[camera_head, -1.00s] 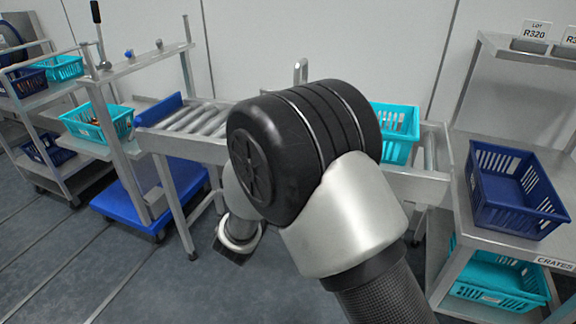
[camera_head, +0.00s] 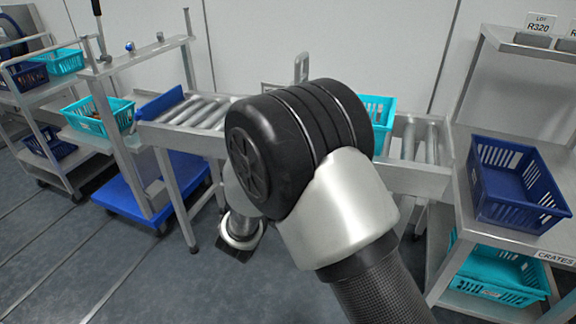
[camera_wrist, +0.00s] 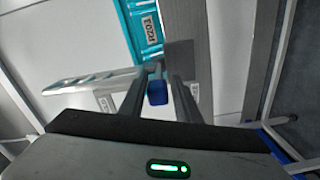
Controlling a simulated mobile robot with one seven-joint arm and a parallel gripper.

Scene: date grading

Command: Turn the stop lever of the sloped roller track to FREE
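The sloped roller track (camera_head: 418,181) runs across the middle of the head view, partly hidden by my arm. A teal crate (camera_head: 378,112) sits on its rollers; a teal crate labelled R203 shows in the wrist view (camera_wrist: 126,12). In the wrist view, a small blue knob (camera_wrist: 157,93), apparently the stop lever's handle, lies between the fingers of my gripper (camera_wrist: 159,82). The fingers stand apart with a visible gap at the knob's right. Two small pale labels flank it, too small to read. In the head view my fingers and the lever are hidden.
A dark blue crate (camera_head: 514,190) stands on the right shelf, with a teal crate (camera_head: 498,275) below. A teal crate with contents (camera_head: 117,115) is at left. Floor in front is clear.

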